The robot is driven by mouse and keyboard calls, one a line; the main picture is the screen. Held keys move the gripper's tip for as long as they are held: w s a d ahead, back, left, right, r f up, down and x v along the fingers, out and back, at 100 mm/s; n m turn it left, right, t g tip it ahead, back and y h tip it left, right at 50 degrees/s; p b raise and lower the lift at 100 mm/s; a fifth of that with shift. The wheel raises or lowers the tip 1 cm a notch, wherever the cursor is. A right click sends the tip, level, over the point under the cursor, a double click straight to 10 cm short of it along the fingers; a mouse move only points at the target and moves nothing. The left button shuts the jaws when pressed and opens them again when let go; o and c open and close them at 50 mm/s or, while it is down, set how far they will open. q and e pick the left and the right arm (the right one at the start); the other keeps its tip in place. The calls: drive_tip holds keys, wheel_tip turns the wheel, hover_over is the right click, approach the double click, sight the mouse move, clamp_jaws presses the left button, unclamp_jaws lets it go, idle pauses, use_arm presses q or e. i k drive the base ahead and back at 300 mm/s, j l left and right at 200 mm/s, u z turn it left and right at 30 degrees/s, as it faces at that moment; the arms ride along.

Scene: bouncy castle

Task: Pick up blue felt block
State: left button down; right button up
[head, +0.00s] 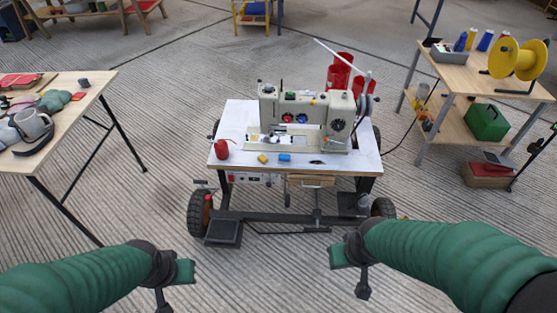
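A small blue felt block (285,157) lies near the front edge of the white table (236,125), in front of a beige sewing machine (300,108). A small yellow block (262,159) lies just left of it. My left gripper (176,284) is at the bottom left, short of the table and well apart from the block. My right gripper (354,272) is at the bottom right, also short of the table. Neither gripper touches anything that I can see. How far their fingers are apart is not clear from this angle.
On the white table are a red spool-like object (221,149) at left and a small dark item (317,162) at right. The table has wheels (200,212) and a low frame. A cluttered wooden table (88,90) stands left, a shelved bench (455,72) right. Ridged floor lies between.

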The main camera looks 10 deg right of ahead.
sight(283, 158)
drive_tip(key=i+u, duration=0.15)
drive_tip(key=u, duration=0.2)
drive_tip(key=i+l+u, duration=0.1)
drive_tip(key=u, duration=0.25)
drive_tip(key=i+l+u, duration=0.1)
drive_tip(key=u, duration=0.25)
drive_tip(key=i+l+u, duration=0.1)
drive_tip(key=l, duration=0.25)
drive_tip(key=i+l, duration=0.25)
drive_tip(key=l, duration=0.15)
drive_tip(key=i+l+u, duration=0.15)
drive_tip(key=l, duration=0.25)
drive_tip(key=i+l+u, duration=0.1)
drive_tip(key=l, duration=0.3)
drive_tip(key=i, duration=0.05)
